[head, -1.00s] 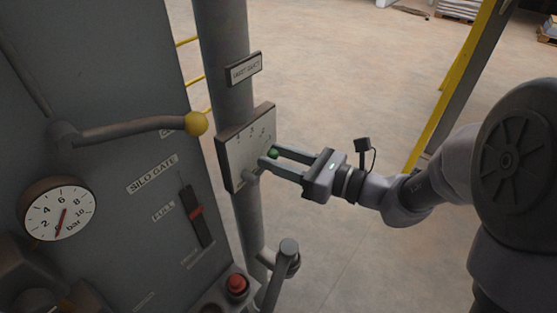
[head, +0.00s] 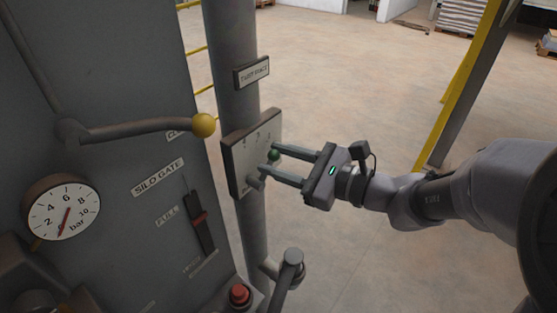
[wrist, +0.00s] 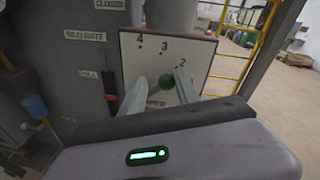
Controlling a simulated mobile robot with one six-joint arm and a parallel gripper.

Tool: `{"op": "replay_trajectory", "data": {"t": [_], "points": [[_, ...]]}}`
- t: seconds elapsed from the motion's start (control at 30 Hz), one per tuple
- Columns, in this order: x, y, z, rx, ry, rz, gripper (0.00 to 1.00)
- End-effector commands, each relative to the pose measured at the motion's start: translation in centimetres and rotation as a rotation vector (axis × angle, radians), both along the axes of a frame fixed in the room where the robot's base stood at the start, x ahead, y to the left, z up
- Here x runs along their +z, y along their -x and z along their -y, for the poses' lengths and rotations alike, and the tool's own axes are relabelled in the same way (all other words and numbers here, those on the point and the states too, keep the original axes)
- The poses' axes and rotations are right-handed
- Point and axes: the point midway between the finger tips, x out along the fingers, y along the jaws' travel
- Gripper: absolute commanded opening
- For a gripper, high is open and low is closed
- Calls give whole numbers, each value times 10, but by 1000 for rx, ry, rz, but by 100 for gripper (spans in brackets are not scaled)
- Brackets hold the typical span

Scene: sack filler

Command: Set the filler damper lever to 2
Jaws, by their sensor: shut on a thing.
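The damper's white dial plate (head: 241,163) is fixed to a grey upright pipe. In the wrist view the plate (wrist: 200,50) shows the numbers 4, 3 and 2. The lever's green knob (head: 273,155) stands in front of the plate, and it also shows in the wrist view (wrist: 166,82), below the 3 and to the lower left of the 2. My gripper (head: 271,165) is shut on the knob, one finger on each side. The lever's arm is mostly hidden, so its exact setting cannot be told.
A grey cabinet stands left, with a yellow-knobbed lever (head: 203,125), a pressure gauge (head: 63,208) and a red-handled slider (head: 199,219). A red button (head: 240,294) and another grey handle (head: 291,258) are below the plate. Open floor lies right of the pipe.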

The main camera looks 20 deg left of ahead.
Motion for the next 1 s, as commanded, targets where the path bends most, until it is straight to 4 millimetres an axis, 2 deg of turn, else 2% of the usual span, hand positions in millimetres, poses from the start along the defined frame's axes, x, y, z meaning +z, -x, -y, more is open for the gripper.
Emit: {"op": "replay_trajectory", "data": {"t": [0.03,0.23,0.27,0.37,0.83,0.93,1.0], "points": [[-7,2,0,5,15,-4,0],[-7,2,0,5,14,-5,0],[-7,2,0,5,14,-5,39],[-6,2,0,4,13,-5,59],[-2,1,1,0,5,-2,59],[0,3,10,-1,5,-2,59],[3,6,23,-4,5,-2,59]]}}
